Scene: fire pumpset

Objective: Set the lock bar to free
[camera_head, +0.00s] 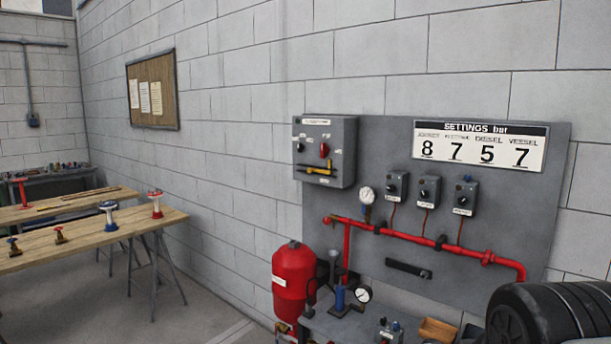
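A grey control box (325,152) is mounted on the left part of the grey wall panel (385,135). Its front has a black knob, a red switch (324,150) and small labels. A yellow bar (321,170) lies roughly level across the lower front of the box, with dark parts beside it. A separate black bar (408,268) is fixed lower on the panel, under the red pipe, tilted slightly down to the right. I cannot tell for certain which one is the lock bar, nor read the position marks. My gripper is not in view.
A red pipe (410,234) with a gauge runs across the panel below several small switch boxes. A settings board (480,145) reads 8 7 5 7. A red vessel (293,280) and a cluttered bench stand below. Wooden trestle tables (85,237) stand left, with open floor between.

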